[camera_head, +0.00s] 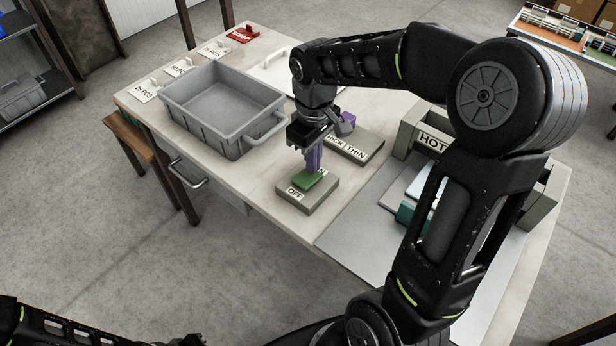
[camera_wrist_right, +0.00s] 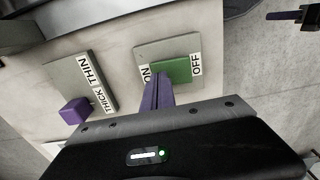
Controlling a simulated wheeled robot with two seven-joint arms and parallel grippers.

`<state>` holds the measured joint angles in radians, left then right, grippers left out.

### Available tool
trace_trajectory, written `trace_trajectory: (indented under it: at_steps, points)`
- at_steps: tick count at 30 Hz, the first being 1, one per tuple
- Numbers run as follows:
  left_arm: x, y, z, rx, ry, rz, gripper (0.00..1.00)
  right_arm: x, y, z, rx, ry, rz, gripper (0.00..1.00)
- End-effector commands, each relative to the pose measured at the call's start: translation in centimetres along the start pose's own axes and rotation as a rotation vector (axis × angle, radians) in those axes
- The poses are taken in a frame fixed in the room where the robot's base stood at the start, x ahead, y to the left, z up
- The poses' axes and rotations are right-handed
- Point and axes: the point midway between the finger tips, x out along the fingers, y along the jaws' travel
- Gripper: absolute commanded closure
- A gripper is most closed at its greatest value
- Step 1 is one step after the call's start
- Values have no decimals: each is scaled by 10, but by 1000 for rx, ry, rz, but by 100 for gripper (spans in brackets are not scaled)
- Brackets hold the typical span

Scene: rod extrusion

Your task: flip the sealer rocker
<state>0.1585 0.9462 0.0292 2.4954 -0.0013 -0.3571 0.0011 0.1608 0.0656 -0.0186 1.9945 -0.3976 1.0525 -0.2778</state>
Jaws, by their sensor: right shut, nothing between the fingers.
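The sealer rocker is a green block (camera_head: 312,181) on a small grey box (camera_head: 322,195) near the table's front edge. OFF is printed at its near end; the ON label is partly hidden by my fingers. The wrist view shows the rocker (camera_wrist_right: 171,71) between the ON and OFF labels. My right gripper (camera_head: 313,168) is shut and empty, its purple fingers pointing down at the rocker's ON end. In the wrist view its fingertips (camera_wrist_right: 158,84) overlap that end; I cannot tell whether they touch. The rocker's tilt is unclear. My left gripper (camera_wrist_right: 286,15) shows small in the wrist view.
A second grey box (camera_head: 355,144) labelled THICK and THIN, with a purple knob (camera_wrist_right: 75,111), stands beside the rocker's box. A grey bin (camera_head: 261,131) is left on the table. A grey unit marked HOT (camera_head: 432,140) is right, partly behind my right arm.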

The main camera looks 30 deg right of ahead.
Motion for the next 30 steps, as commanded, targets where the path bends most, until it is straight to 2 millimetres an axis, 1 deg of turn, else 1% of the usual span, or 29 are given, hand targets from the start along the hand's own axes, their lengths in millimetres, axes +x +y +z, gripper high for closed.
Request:
trace_trajectory:
  at_steps: [22,26,30]
  points:
    - [8,-3,0,0,0,0,100,12,0,0,0,0,0,100]
    - [6,-2,0,0,0,0,100,10,0,0,0,0,0,100]
    - [-1,0,0,0,0,0,100,1,0,0,0,0,0,100]
